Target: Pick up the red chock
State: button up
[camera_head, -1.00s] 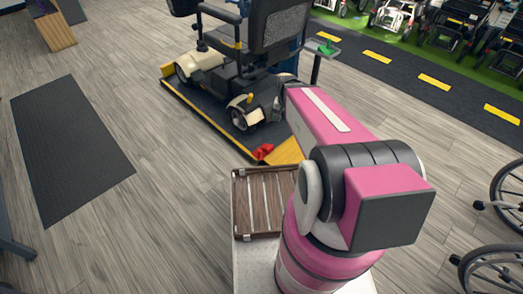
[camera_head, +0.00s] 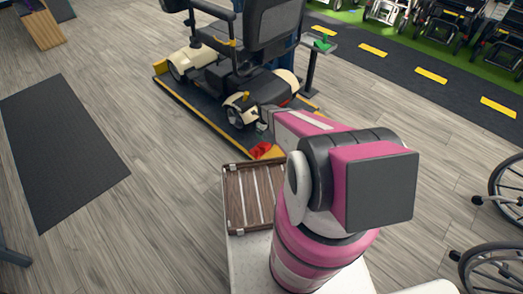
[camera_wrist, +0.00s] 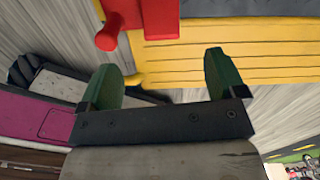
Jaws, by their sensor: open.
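The red chock (camera_head: 262,149) lies at the near corner of the scooter's platform, by its yellow edge, in the head view. In the wrist view the red chock (camera_wrist: 150,16) shows at the top, cut off by the frame edge, with a rounded red knob at its left. It rests against the yellow ribbed ramp (camera_wrist: 240,50). My gripper (camera_wrist: 165,80) shows two green fingers spread apart with nothing between them. The chock is beyond the fingertips, towards the top of the picture.
A mobility scooter (camera_head: 245,60) stands on the dark platform (camera_head: 195,105) just behind the chock. A slatted wooden tray (camera_head: 229,200) sits on my base. A dark mat (camera_head: 60,150) lies at left. Wheelchairs (camera_head: 495,265) stand at right. Open floor lies between mat and platform.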

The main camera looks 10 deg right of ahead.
aim_at(264, 145)
jog(key=f, duration=0.1)
jog(key=f+m, duration=0.1)
jog(key=shift+w+f, duration=0.3)
jog(key=shift+f, duration=0.05)
jog(key=f, duration=1)
jog(key=shift+s, duration=0.2)
jog(key=c, duration=1.2)
